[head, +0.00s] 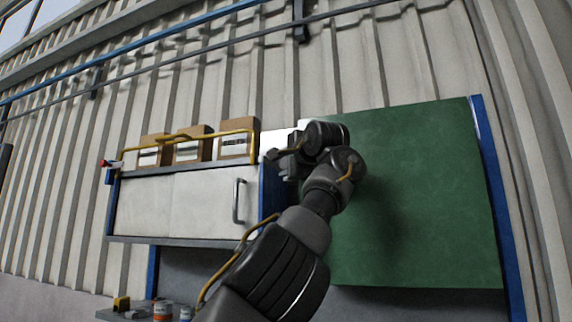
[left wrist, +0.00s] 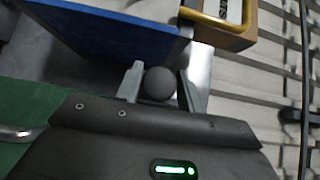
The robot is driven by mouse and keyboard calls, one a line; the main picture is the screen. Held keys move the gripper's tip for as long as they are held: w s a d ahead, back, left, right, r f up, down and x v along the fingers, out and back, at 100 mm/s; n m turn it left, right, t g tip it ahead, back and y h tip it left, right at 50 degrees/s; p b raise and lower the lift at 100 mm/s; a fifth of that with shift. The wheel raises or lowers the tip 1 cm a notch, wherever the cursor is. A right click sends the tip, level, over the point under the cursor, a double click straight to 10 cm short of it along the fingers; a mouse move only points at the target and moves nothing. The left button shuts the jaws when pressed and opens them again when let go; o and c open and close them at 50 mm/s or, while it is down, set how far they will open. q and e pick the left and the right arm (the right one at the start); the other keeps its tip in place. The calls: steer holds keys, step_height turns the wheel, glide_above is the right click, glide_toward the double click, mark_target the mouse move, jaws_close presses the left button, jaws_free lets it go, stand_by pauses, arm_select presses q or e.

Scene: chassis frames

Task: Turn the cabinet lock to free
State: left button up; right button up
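The white cabinet (head: 196,205) with a vertical handle (head: 237,202) hangs on the wall left of centre in the head view. Its blue side panel also shows in the left wrist view (left wrist: 105,32). My left gripper (head: 281,160) is beside the cabinet's right upper end, in front of a pale panel (head: 272,140). In the left wrist view, a dark round knob (left wrist: 159,83) sits between the two fingers of my left gripper (left wrist: 160,85). The fingers lie close on both sides; whether they press on it is unclear. The knob is hidden in the head view. My right gripper is out of view.
A large green panel (head: 420,190) fills the wall on the right, partly behind my left arm. Cardboard boxes (head: 193,145) stand on the cabinet behind a yellow rail (head: 140,149). A low shelf with cans (head: 163,309) is at the bottom left.

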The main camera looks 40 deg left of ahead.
arm_select(q)
steer(key=o, duration=0.3)
steer(key=shift+a, duration=0.1)
steer(key=shift+f, duration=0.1)
steer(key=shift+s+d+b, duration=0.15)
steer(key=shift+d+b, duration=0.15)
steer(key=shift+d, duration=0.1)
steer(key=b+v, duration=0.3)
steer(key=v, duration=0.7)
